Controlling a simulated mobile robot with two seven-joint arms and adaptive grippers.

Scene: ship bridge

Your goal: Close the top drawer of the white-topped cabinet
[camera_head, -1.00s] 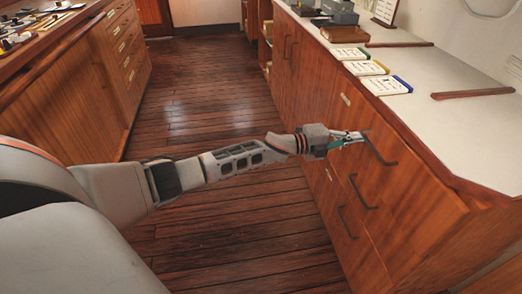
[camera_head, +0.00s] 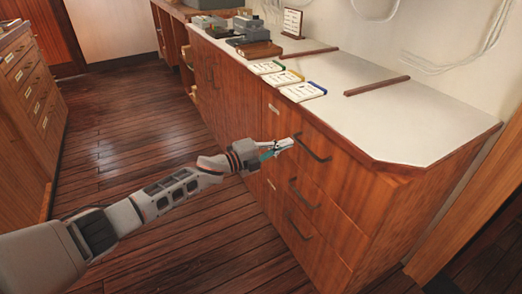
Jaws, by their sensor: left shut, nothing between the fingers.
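The white-topped cabinet (camera_head: 385,125) stands at the right with a wooden front. Its top drawer (camera_head: 335,172) has a dark bar handle (camera_head: 312,148). The drawer front looks flush or nearly flush with the cabinet; I see no clear gap. My left gripper (camera_head: 290,144) is shut and empty. Its fingertips are at the upper left end of the top handle, against or very close to the drawer front; contact cannot be told. Two lower drawers with dark handles (camera_head: 302,194) sit below. My right gripper is not in view.
Three label cards with green, yellow and blue edges (camera_head: 303,91), wooden strips (camera_head: 377,85) and grey devices (camera_head: 247,28) are on the white top. Another drawer cabinet (camera_head: 35,95) stands at the left. The plank floor (camera_head: 130,120) between is clear.

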